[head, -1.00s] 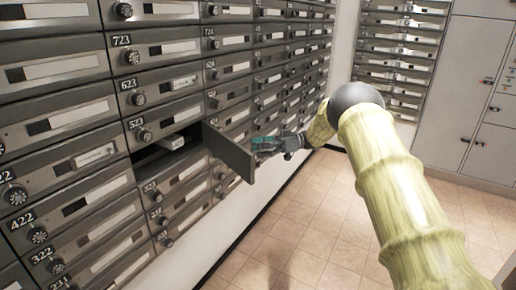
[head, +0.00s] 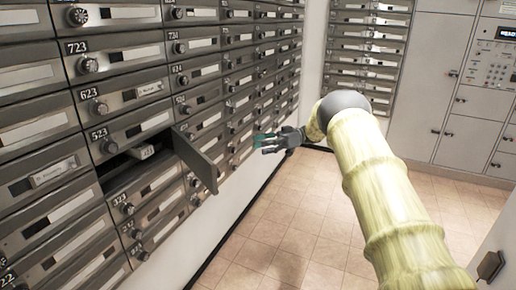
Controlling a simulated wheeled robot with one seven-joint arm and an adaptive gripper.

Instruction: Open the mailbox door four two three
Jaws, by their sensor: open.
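The open mailbox door (head: 197,160) stands out from the cabinet wall, hinged at the right side of its compartment. Its own number is not readable, but the compartment (head: 118,167) lies between the boxes marked 523 and 323. A small white item (head: 147,152) lies inside. My gripper (head: 260,142) is open and empty, to the right of the door and apart from it, with its teal-tipped fingers pointing left toward the mailbox wall.
Rows of closed mailboxes (head: 120,55) with round dials fill the left wall. Another bank of mailboxes (head: 368,45) and grey lockers (head: 450,95) stand at the back. The tiled floor (head: 300,225) is clear.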

